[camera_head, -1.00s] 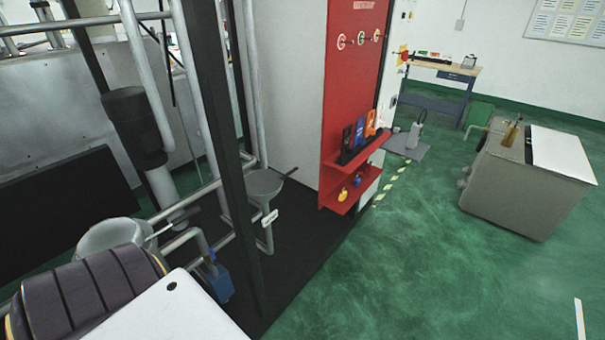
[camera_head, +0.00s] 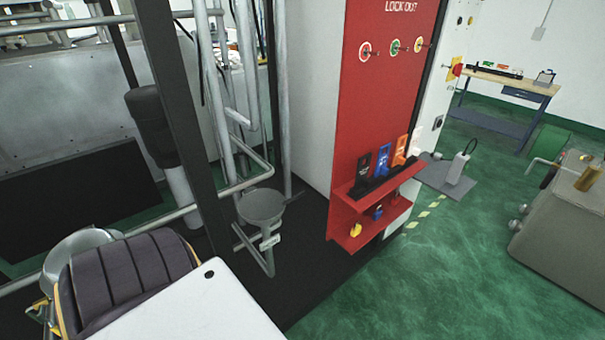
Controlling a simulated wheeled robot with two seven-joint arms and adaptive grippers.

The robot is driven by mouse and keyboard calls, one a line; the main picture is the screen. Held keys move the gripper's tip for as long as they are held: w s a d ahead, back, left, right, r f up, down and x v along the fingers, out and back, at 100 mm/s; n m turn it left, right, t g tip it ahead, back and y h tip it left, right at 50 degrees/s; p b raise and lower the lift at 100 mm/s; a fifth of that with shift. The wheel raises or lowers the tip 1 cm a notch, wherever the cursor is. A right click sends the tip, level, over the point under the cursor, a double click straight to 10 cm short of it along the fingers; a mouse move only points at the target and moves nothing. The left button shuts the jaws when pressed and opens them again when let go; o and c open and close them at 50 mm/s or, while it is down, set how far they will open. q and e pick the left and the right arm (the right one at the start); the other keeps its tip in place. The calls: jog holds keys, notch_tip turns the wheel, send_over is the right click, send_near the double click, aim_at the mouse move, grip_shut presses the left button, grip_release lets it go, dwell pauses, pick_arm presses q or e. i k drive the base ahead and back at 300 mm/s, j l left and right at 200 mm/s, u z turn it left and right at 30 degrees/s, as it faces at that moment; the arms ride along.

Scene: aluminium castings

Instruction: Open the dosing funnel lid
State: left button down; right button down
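A grey metal funnel (camera_head: 262,206) stands on a pipe stand among the pipes, left of the red lockout board. It is likely the dosing funnel. Its round top looks covered by a flat grey lid, with a thin dark handle (camera_head: 294,198) sticking out to the right. The lid looks shut, though it is small in view. Neither of my grippers is in view. Parts of my own body fill the lower left corner.
A dark upright post (camera_head: 178,110) stands left of the funnel. Pipes (camera_head: 215,110) rise behind it. The red lockout board (camera_head: 385,100) with a shelf (camera_head: 375,197) is to the right. A metal cabinet (camera_head: 565,225) stands at far right. Green floor (camera_head: 430,285) between is clear.

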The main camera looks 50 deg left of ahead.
aim_at(263, 205)
jog(key=i+u, duration=0.8)
jog(key=i+l+u, duration=0.2)
jog(key=i+u, duration=0.15)
